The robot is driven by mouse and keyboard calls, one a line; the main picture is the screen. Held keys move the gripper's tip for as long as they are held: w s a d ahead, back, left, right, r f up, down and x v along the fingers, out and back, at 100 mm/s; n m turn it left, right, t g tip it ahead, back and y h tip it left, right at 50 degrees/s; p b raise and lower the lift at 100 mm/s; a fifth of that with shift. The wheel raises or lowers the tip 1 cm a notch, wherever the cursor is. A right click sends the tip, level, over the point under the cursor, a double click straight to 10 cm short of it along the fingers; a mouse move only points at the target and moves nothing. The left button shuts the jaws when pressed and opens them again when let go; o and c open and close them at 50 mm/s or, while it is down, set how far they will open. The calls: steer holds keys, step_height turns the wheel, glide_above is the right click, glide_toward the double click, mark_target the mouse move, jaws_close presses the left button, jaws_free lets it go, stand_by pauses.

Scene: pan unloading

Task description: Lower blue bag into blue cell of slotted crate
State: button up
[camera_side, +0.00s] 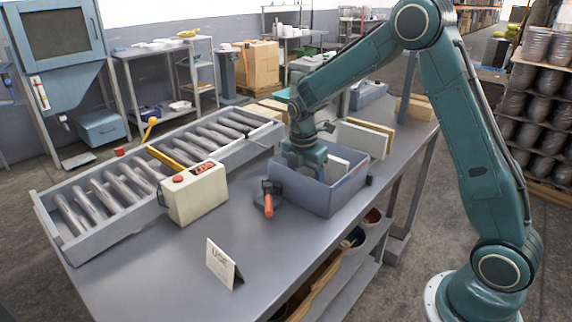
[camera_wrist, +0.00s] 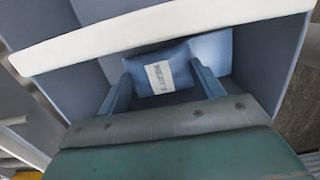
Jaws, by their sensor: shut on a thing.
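The slotted crate (camera_side: 335,196) is a blue-grey open box on the table, seen in the side view. My gripper (camera_side: 305,168) points down into its left part, and the crate wall hides the fingertips. In the wrist view, the blue bag (camera_wrist: 176,57), with a white printed label, is between the two blue fingers of my gripper (camera_wrist: 160,77). The gripper is shut on it. The bag is inside a blue-walled cell, beside a white-edged divider (camera_wrist: 150,27). A lighter blue patch (camera_wrist: 213,50) shows behind the bag. Whether the bag touches the cell floor I cannot tell.
A roller conveyor (camera_side: 105,200) runs along the table's left side. A cream control box (camera_side: 195,194) and an orange-handled tool (camera_side: 269,203) are left of the crate. Upright boards (camera_side: 362,140) stand behind it. A small sign (camera_side: 222,264) stands in front. The front table is mostly clear.

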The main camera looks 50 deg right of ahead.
steer(key=shift+f, duration=0.95)
stand_by(0.8)
steer(key=o, duration=1.1)
steer(key=shift+r, duration=0.2)
steer(key=r, duration=0.4)
steer(key=a+r, duration=0.1)
steer(key=r, duration=0.8)
steer(key=shift+a+r, duration=0.2)
steer(key=shift+a, duration=0.1)
